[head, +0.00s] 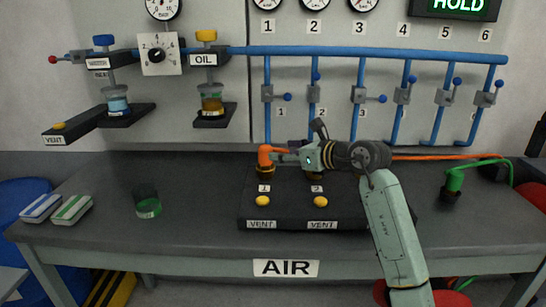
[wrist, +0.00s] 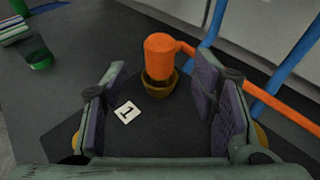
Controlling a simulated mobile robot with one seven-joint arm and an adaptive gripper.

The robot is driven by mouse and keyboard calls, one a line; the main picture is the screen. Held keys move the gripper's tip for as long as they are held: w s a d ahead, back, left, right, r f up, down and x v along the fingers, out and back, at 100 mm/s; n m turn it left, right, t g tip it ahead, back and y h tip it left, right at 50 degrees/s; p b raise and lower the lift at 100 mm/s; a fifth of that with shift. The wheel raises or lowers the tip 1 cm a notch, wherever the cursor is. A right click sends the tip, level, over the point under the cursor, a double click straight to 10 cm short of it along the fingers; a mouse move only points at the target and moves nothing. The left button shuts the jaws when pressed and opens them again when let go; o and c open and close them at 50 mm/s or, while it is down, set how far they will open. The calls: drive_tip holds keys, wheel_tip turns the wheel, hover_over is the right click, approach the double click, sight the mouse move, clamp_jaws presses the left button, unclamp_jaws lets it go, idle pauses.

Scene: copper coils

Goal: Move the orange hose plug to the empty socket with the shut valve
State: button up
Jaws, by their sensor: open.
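The orange hose plug (head: 265,156) stands upright in the socket marked 1 on the black panel; it also shows in the wrist view (wrist: 160,55), in a brass-coloured socket ring (wrist: 160,88). Its orange hose (head: 430,157) runs off to the right. My gripper (head: 281,157) is open at the plug's right side in the head view. In the wrist view the plug is ahead, between the finger lines. Socket 2 (head: 316,175) is partly hidden under my gripper. On the wall, valve 1 (head: 267,94) has its lever across the pipe; valve 2 (head: 315,94) has its lever along it.
A green hose plug (head: 454,181) stands at the right of the bench. Yellow vent buttons (head: 262,201) sit on the panel's front. A dark cup with a green band (head: 148,208) and two flat packs (head: 72,209) are at the left. Valve 3 (head: 358,95) also has its lever across.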

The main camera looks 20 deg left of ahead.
drive_tip(key=shift+v, duration=1.6)
